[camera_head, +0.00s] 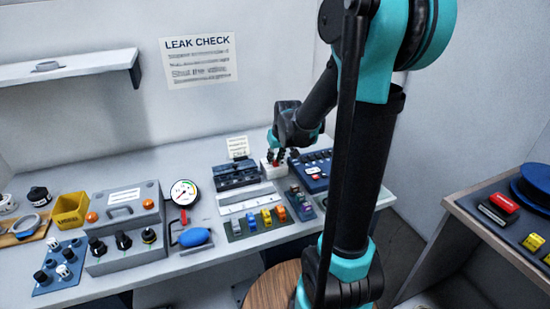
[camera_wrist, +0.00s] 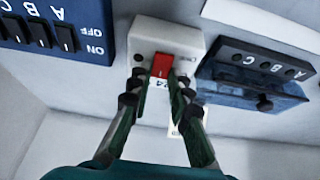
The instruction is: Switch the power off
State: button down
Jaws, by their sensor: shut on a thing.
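A white switch box (camera_wrist: 147,33) with a red switch (camera_wrist: 162,65) is in the upper middle of the wrist view. In the head view the white box (camera_head: 270,172) stands on the bench at the back. My gripper (camera_wrist: 158,80) has its two dark fingers on either side of the red switch, shut on it. The fingers partly cover the switch's sides and the label below it. In the head view my gripper (camera_head: 276,158) reaches down to the box from above, and the switch is mostly hidden there.
A blue panel (camera_head: 314,184) with several black switches stands right of the white box. A dark box marked A, B, C (camera_head: 236,174) stands on its left. A tray with coloured blocks (camera_head: 258,224), a gauge (camera_head: 184,193) and a grey knob box (camera_head: 125,237) are nearer.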

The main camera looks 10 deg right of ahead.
jog(key=c, duration=1.4)
grip_release()
jog(key=shift+r, duration=0.1)
jog(key=v, duration=1.1)
jog(key=shift+r, duration=0.4)
jog(key=shift+s, duration=0.25)
